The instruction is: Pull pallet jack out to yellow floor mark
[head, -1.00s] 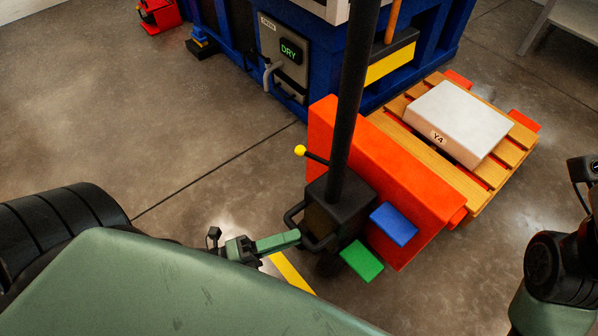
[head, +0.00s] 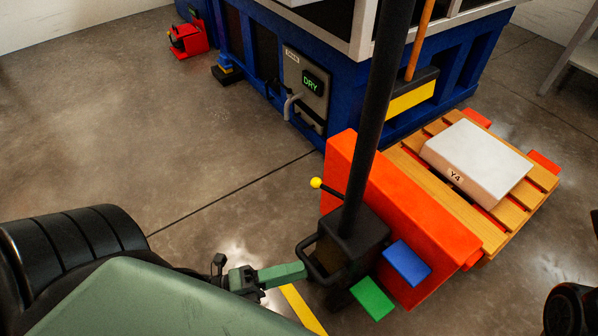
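The orange pallet jack (head: 400,220) stands by the blue tank, its forks under a wooden pallet (head: 440,190). A pale block marked Y4 (head: 480,160) lies on the pallet. A black pole rises from the jack's dark front housing, with a looped black handle (head: 302,252) at its left. My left gripper (head: 302,269) reaches this loop from the left; its green fingers appear shut on it, though the far finger is hidden. The yellow floor mark (head: 302,310) lies just below the gripper, partly hidden by my green body. My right gripper is out of view.
The blue tank (head: 340,95) with a panel reading DRY (head: 313,83) stands behind the jack. A red object (head: 187,40) sits far left. A grey table (head: 582,55) is at upper right. The floor at left is open.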

